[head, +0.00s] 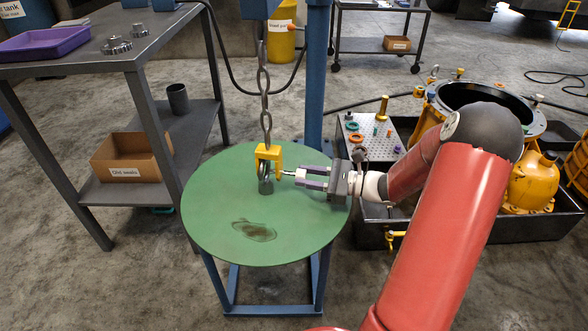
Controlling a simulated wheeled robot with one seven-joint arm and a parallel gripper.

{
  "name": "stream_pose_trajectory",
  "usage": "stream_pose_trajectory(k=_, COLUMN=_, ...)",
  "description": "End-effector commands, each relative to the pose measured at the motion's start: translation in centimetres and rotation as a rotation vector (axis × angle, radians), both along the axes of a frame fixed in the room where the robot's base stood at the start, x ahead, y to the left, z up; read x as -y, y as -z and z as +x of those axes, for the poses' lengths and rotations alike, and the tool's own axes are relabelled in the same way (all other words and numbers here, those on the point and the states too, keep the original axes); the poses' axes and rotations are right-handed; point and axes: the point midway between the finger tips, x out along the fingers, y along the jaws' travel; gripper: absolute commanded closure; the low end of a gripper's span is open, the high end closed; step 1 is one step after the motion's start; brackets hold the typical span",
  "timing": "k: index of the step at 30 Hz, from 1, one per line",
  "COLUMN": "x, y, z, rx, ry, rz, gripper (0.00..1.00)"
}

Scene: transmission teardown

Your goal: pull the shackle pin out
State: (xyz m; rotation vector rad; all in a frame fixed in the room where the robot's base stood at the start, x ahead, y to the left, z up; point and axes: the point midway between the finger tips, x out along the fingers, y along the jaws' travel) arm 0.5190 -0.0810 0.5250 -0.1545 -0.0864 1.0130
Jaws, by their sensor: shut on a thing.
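A yellow shackle (268,155) hangs at the lower end of a grey chain (265,100) above the round green table. A dark ring or eye piece (265,177) sits inside and below the shackle, over the tabletop. My gripper (296,175) comes in from the right, level with the lower part of the shackle. Its jaws are shut on the pale end of the shackle pin (287,173), just right of the shackle. How much of the pin lies inside the shackle is hidden.
The green table (220,215) has a dark stain and is otherwise bare. A grey shelf unit (145,60) stands left with a cardboard box (125,160). A blue post (318,70) rises behind the table. A dark tray (372,228) with yellow gearbox parts (530,185) stands right.

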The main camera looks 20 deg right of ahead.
Motion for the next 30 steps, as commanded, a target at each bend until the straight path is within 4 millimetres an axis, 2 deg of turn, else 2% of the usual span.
stream_pose_trajectory(k=1, x=0.9, y=-0.3, z=-0.4, rx=-0.002, ry=0.007, rz=-0.001, gripper=1.00)
stream_pose_trajectory(k=3, x=1.4, y=-0.2, z=-0.7, rx=-0.002, ry=0.007, rz=-0.001, gripper=1.00)
stream_pose_trajectory(k=12, x=1.6, y=0.0, z=-0.8, rx=-0.001, ry=0.007, rz=-0.002, gripper=1.00)
stream_pose_trajectory(k=13, x=1.6, y=0.0, z=-0.8, rx=-0.001, ry=0.007, rz=-0.002, gripper=0.67)
stream_pose_trajectory(k=17, x=1.6, y=0.0, z=-0.8, rx=-0.001, ry=0.006, rz=-0.001, gripper=0.50)
stream_pose_trajectory(k=18, x=1.5, y=0.0, z=-0.8, rx=-0.001, ry=0.005, rz=-0.001, gripper=0.48)
stream_pose_trajectory(k=26, x=1.5, y=0.0, z=-0.9, rx=0.000, ry=0.004, rz=0.000, gripper=0.48)
stream_pose_trajectory(k=30, x=2.7, y=0.0, z=-1.5, rx=0.000, ry=0.006, rz=-0.001, gripper=0.48)
